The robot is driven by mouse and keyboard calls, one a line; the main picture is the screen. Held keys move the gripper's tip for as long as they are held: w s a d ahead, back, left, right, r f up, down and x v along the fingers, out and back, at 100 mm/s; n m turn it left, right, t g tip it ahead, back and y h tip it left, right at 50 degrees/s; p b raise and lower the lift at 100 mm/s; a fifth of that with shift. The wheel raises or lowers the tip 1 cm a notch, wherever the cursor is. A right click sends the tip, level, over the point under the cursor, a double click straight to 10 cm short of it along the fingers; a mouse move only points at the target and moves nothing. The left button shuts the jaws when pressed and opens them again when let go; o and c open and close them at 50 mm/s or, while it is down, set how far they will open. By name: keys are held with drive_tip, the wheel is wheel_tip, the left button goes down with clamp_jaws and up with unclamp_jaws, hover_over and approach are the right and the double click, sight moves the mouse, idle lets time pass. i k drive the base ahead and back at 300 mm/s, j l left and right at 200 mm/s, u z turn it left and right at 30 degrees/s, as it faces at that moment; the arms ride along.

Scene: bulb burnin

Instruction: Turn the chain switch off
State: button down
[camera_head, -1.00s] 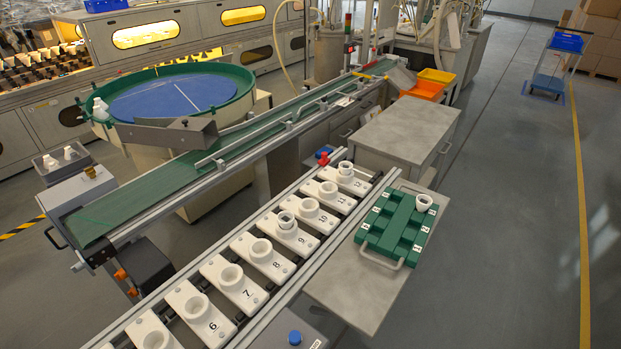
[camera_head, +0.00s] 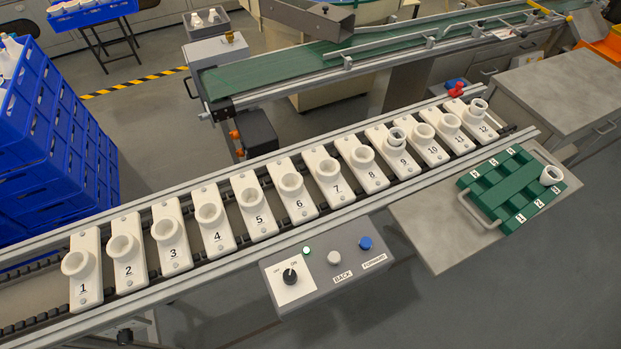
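The chain switch (camera_head: 290,276) is a black rotary knob on a white plate marked OFF and ON. The plate sits at the left of a grey control box (camera_head: 330,262) on the front side of the conveyor. The knob's pointer looks turned up toward the ON mark. A small green lamp (camera_head: 307,251) near the plate appears lit. A white button (camera_head: 334,257) labelled BACK and a blue button (camera_head: 365,243) labelled FORWARD are to the right. My gripper is not in view.
The chain conveyor carries numbered white holders (camera_head: 209,215) in a diagonal row behind the box. A grey table (camera_head: 425,230) with a green tray (camera_head: 500,190) stands right of the box. Blue crates (camera_head: 60,150) are stacked at left. The floor in front of the box looks clear.

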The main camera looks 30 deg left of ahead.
sight(290, 277)
drive_tip(key=u, duration=0.95)
